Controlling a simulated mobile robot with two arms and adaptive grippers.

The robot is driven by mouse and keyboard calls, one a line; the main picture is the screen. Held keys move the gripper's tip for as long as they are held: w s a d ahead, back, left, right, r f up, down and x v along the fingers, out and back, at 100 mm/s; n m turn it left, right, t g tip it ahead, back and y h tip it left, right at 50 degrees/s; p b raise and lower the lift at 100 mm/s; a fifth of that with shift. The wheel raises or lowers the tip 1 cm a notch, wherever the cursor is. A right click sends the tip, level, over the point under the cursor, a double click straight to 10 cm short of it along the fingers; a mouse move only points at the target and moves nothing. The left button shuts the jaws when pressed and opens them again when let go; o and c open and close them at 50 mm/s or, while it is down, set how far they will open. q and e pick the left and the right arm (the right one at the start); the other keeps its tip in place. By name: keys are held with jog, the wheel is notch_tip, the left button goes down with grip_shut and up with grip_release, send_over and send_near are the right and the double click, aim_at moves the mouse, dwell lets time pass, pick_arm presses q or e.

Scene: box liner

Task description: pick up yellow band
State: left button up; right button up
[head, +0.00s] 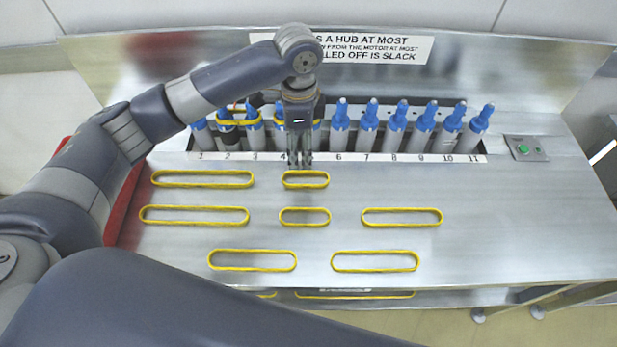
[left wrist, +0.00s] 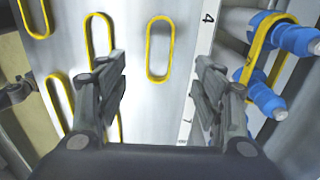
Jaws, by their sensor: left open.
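Several yellow bands lie flat on the steel table. A short yellow band (head: 305,187) lies just in front of the number strip, close below my left gripper (head: 300,163). In the left wrist view, a yellow band (left wrist: 149,50) shows beyond and between the open fingers of my left gripper (left wrist: 158,72), which hold nothing. Another short band (head: 304,225) lies nearer the front, with longer bands around it. A yellow band (head: 238,123) is looped on the blue-topped motors at the back left; one also shows in the left wrist view (left wrist: 255,42). My right gripper is out of view.
A row of grey motors with blue tops (head: 397,122) stands in a slot behind the number strip (head: 400,158). A sign (head: 380,48) is on the back panel. A box with a green button (head: 524,148) sits at the right. The table's right side is clear.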

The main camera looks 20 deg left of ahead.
pick_arm(q)
send_over(306, 181)
jog(key=a, duration=0.1)
jog(key=f, duration=0.5)
jog(key=shift+s+f+p, duration=0.15)
jog(key=shift+s+p, duration=0.1)
jog(key=shift+p, duration=0.05)
jog(key=f, duration=0.2)
jog(key=d+f+p, duration=0.1)
jog(key=f, duration=0.2)
jog(key=shift+w, duration=0.2)
jog(key=shift+f, duration=0.3)
jog(key=shift+c, duration=0.6)
jog(key=c, duration=0.8)
